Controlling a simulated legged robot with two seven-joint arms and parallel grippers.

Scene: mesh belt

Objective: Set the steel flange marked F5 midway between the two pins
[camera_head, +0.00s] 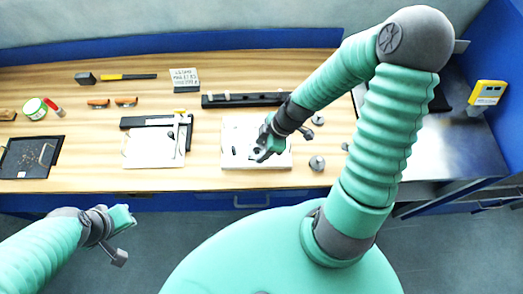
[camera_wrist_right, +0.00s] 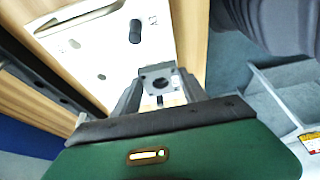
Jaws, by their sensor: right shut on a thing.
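My right gripper (camera_head: 262,154) is over the white board (camera_head: 278,161) at the table's front middle. In the right wrist view its fingers (camera_wrist_right: 159,88) are shut on a grey steel flange (camera_wrist_right: 158,78) with a dark round hole. I cannot read a mark on it. A dark pin (camera_wrist_right: 135,31) stands on the white board in that view, apart from the flange. A second pin is not clear there; a small dark shape (camera_wrist_right: 159,100) shows just below the flange. I cannot tell whether the flange touches the board. My left gripper (camera_head: 121,221) hangs off the table's front, and its jaw opening is unclear.
Grey round parts (camera_head: 317,163) stand right of the board. A black rail (camera_head: 245,99) lies behind it. A white plate (camera_head: 151,151) with a caliper-like tool is to the left, then a black tray (camera_head: 30,157). A yellow device (camera_head: 488,93) stands far right.

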